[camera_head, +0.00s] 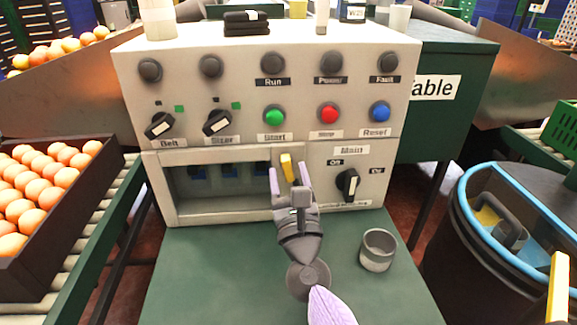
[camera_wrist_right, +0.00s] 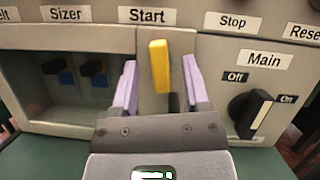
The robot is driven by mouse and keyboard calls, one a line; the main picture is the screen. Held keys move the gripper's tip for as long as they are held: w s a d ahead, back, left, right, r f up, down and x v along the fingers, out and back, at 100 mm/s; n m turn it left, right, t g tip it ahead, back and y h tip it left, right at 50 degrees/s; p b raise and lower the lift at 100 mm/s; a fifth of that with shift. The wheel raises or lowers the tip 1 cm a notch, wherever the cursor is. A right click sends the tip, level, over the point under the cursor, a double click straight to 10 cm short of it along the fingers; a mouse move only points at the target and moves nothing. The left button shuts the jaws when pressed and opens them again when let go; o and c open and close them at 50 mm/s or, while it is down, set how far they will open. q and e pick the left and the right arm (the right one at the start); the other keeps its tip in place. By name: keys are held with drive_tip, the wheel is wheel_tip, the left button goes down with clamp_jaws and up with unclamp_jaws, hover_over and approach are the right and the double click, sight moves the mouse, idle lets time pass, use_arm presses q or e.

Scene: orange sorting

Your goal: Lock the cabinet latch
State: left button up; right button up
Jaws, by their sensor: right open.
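The grey control cabinet (camera_head: 225,120) stands on a green table, with a low compartment (camera_head: 215,184) at its lower left. The yellow latch (camera_head: 286,167) sits on the strip between this compartment and the Main switch panel. In the right wrist view the latch (camera_wrist_right: 159,66) stands nearly upright, with a slight tilt. My right gripper (camera_head: 289,176) is open in front of the latch. In the right wrist view its lilac fingers (camera_wrist_right: 160,80) are on the left and right of the latch, with gaps showing. Contact is not visible. My left gripper is not in view.
The Main rotary switch (camera_head: 348,184) is close on the right, with green, red and blue buttons above. A grey cup (camera_head: 377,250) stands on the green table (camera_head: 200,285). An orange crate (camera_head: 85,205) is at left and a blue-rimmed bin (camera_head: 470,200) at right.

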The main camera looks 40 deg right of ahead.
drive_tip(key=shift+w+d+r, duration=0.25)
drive_tip(key=shift+w, duration=0.25)
drive_tip(key=c, duration=0.5)
clamp_jaws()
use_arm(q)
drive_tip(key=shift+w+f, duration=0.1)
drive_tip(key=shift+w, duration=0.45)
